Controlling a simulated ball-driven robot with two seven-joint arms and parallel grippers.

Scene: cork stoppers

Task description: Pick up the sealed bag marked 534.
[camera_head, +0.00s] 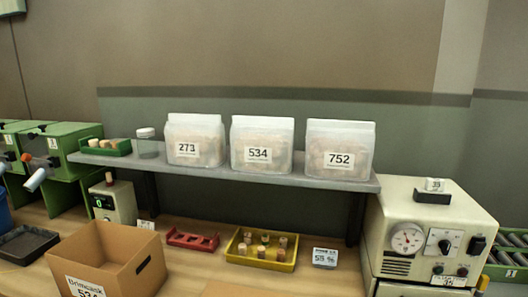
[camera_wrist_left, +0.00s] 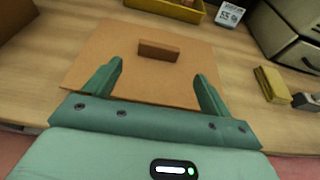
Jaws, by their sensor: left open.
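The sealed bag marked 534 (camera_head: 262,135) is a clear pouch of cork stoppers. It stands upright in the middle of a row of three on the raised grey shelf (camera_head: 285,180), between the bag marked 273 (camera_head: 195,132) and the bag marked 752 (camera_head: 340,137). My left gripper (camera_wrist_left: 158,72) shows only in its wrist view. Its two green fingers are apart with nothing between them, above a brown board (camera_wrist_left: 100,50) on the wooden bench. A small brown block (camera_wrist_left: 159,50) lies on that board, beyond the fingertips. My right gripper is not in view.
An open cardboard box (camera_head: 115,255), whose label seems to read 534, stands on the bench at the front left. A red tray (camera_head: 192,240) and a yellow tray with corks (camera_head: 278,262) lie below the shelf. A dial machine (camera_head: 425,235) stands at the right. A green tray (camera_head: 105,148) and a jar (camera_head: 147,145) share the shelf.

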